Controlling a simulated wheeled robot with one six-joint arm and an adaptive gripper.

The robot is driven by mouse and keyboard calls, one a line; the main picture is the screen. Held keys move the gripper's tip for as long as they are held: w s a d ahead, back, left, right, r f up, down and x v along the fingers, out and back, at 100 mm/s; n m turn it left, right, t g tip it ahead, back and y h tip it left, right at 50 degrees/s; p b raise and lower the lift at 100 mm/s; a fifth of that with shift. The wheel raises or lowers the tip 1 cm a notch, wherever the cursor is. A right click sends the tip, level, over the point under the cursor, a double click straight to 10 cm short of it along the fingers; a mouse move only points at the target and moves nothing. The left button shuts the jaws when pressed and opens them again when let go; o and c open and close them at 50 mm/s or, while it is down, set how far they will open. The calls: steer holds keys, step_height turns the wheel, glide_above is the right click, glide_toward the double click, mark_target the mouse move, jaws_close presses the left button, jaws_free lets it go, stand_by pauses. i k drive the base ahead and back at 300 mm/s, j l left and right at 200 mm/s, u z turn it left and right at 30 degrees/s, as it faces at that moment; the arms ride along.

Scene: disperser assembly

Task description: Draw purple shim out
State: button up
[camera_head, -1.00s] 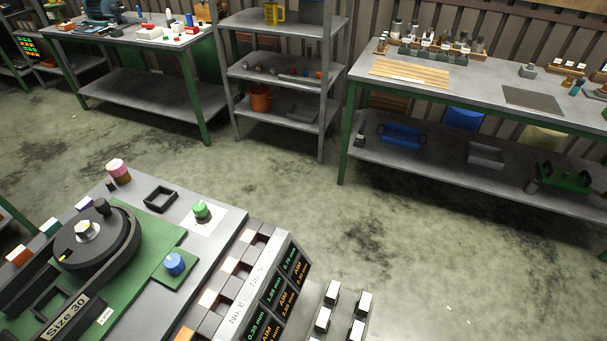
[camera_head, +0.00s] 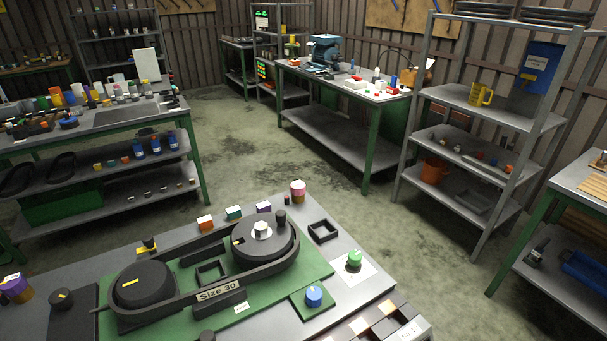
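A small block with a purple side and pale top (camera_head: 264,207) stands at the back edge of the near bench, at the right end of a row with a teal one (camera_head: 233,213) and an orange one (camera_head: 205,222). A purple-topped round piece with a yellowish lower part (camera_head: 15,287) stands at the bench's far left. I cannot tell from here which purple thing is the shim. The black disperser assembly with the "Size 30" label (camera_head: 219,291) sits on a green plate (camera_head: 262,297). My gripper is not in view.
Behind are a left table (camera_head: 128,115), a back table (camera_head: 330,95) and a shelf rack (camera_head: 490,105). Open floor lies between.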

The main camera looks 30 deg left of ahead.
mark_target(264, 207)
steer(key=u, duration=1.2)
